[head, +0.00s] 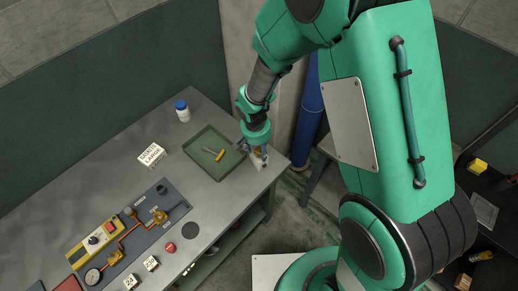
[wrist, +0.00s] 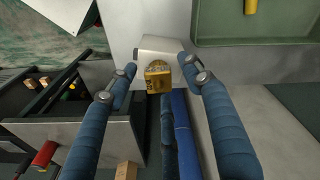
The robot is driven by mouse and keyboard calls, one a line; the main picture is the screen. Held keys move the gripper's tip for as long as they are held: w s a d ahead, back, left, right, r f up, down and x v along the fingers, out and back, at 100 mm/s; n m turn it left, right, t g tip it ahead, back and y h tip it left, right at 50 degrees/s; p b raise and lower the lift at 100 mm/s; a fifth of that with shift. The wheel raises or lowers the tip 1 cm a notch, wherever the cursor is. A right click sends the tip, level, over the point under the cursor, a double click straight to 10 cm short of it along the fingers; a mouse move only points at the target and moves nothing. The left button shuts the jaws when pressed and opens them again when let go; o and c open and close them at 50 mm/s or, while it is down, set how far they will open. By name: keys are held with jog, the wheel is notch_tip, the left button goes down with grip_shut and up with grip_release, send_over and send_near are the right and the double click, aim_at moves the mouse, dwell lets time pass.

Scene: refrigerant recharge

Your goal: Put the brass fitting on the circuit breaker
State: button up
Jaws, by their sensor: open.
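A pale box-shaped block, which looks like the circuit breaker (wrist: 152,44), sits near the edge of the grey table, and it also shows in the head view (head: 264,163). A yellow-gold piece, which looks like the brass fitting (wrist: 158,78), shows against the block's near side in the wrist view. I cannot tell whether it rests on the block or only overlaps it. My gripper (wrist: 158,74) is open, with one blue finger on each side of the gold piece and gaps between. In the head view my gripper (head: 256,148) is at the block, partly hiding it.
A green tray (head: 193,151) holding a yellow-handled tool (head: 214,154) lies beside the block. A white bottle with a blue cap (head: 182,111), a label block (head: 152,155) and a dark board (head: 171,232) with copper pipework stand further left. A blue cylinder (head: 309,112) stands beyond the table corner.

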aim_at(257, 152)
jog(key=shift+r, duration=0.15)
notch_tip(257, 152, up, 12)
jog(key=s+p, duration=0.1)
jog(key=shift+a, duration=0.4)
dwell(0.9)
jog(key=s+d+r+t, duration=0.1)
jog(key=s+d+r, duration=0.2)
jog(key=d+r, duration=0.45)
jog(key=s+d+r+t, duration=0.1)
jog(key=s+d+r, duration=0.25)
jog(key=r, duration=0.75)
jog(key=s+d+r+t, duration=0.1)
jog(key=s+d+r, duration=0.3)
jog(key=s, duration=0.3)
jog(key=s+d+r+n+t, duration=0.1)
jog(key=s+d+r, duration=0.3)
jog(key=s+r, duration=0.2)
jog(key=shift+s+d+r+y, duration=0.25)
jog(key=shift+s+d+y, duration=0.15)
jog(key=shift+s, duration=0.85)
